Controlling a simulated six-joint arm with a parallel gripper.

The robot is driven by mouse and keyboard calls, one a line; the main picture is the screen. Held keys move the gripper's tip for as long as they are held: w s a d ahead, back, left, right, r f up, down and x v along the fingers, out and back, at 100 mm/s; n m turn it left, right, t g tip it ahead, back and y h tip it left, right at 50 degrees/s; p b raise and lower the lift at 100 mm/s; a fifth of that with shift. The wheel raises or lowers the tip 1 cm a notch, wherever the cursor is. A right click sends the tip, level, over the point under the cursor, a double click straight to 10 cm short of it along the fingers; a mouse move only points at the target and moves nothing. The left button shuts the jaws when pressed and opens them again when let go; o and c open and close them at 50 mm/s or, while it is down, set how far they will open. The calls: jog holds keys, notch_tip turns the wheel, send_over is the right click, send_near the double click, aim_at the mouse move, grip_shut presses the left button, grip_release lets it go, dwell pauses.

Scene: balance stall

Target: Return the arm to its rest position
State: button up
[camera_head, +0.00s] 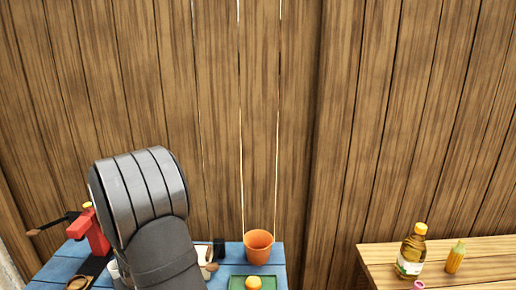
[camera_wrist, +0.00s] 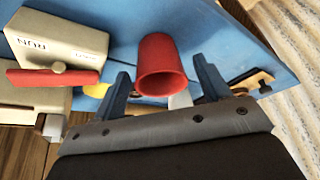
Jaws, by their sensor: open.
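My arm rises as a grey bent link in the left middle of the head view and hides part of the blue table; my gripper does not show there. In the wrist view my gripper (camera_wrist: 162,80) is open, with its two blue-grey fingers spread apart. A red cup (camera_wrist: 163,68) shows between and beyond the fingers, its mouth towards the camera. I see no contact between it and the fingers, though the distance is hard to judge.
The blue table (camera_head: 56,268) carries a red stand (camera_head: 90,232), an orange pot (camera_head: 258,247) and a green tray (camera_head: 236,283). A beige box marked RUN (camera_wrist: 60,35) has a red bar (camera_wrist: 52,78). A wooden table (camera_head: 385,255) at right holds an oil bottle (camera_head: 411,253) and corn (camera_head: 455,258).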

jog(key=shift+f, duration=0.15)
jog(key=shift+f, duration=0.35)
jog(key=v, duration=1.2)
jog(key=x, duration=1.3)
jog(key=shift+s+d+f, duration=0.15)
notch_tip(320, 180, up, 5)
jog(key=shift+d, duration=0.1)
jog(key=w+d+r, duration=0.2)
jog(key=d+r, duration=0.5)
jog(key=d, duration=0.5)
notch_tip(320, 180, up, 11)
jog(key=w+d+r+m+h, duration=0.1)
jog(key=w+d+m, duration=0.3)
jog(key=w+d, duration=0.8)
jog(key=shift+w+d+r+t, duration=0.2)
jog(key=shift+d+t, duration=0.1)
jog(key=shift+t, duration=0.1)
